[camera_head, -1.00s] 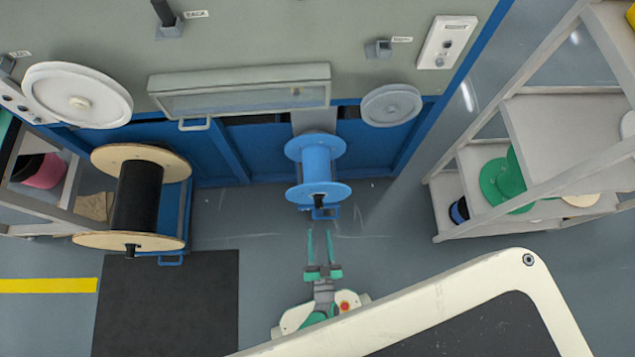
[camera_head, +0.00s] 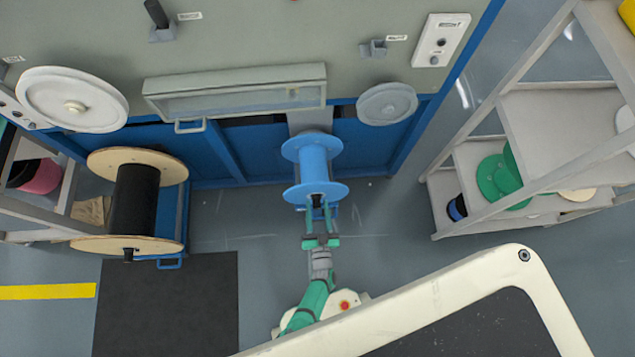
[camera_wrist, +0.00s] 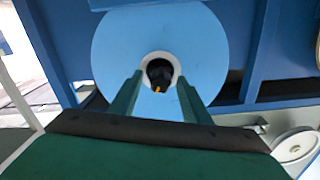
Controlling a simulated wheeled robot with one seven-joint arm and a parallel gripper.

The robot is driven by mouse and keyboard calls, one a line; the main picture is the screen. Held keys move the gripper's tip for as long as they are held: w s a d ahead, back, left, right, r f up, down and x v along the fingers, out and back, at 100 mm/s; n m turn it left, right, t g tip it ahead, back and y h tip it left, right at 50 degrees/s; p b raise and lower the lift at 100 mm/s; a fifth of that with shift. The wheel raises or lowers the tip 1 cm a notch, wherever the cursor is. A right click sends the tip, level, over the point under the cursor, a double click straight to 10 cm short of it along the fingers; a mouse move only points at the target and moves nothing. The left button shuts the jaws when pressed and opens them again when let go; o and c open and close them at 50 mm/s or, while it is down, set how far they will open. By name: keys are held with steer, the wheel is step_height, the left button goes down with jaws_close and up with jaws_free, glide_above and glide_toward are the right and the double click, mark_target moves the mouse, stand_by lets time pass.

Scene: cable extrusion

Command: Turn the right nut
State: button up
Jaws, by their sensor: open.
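The right nut (camera_wrist: 159,74) is a dark piece with a small orange mark at the centre of the blue spool's face in the wrist view. In the head view it shows as a small dark tip (camera_head: 317,202) at the front of the blue spool (camera_head: 315,165). My gripper (camera_head: 318,201) is open, with its two green fingers pointing at the spool's front. In the wrist view the fingertips (camera_wrist: 160,84) lie to the left and right of the nut. I cannot tell whether they touch it.
A black-wound spool (camera_head: 135,195) with wooden flanges stands on the left. A shelf rack (camera_head: 540,120) with green spools is on the right. The grey-blue machine (camera_head: 270,35) rises behind. The floor between the spools is clear.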

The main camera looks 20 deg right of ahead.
steer(key=c, duration=1)
steer(key=shift+c, duration=0.2)
steer(key=shift+m, duration=0.3)
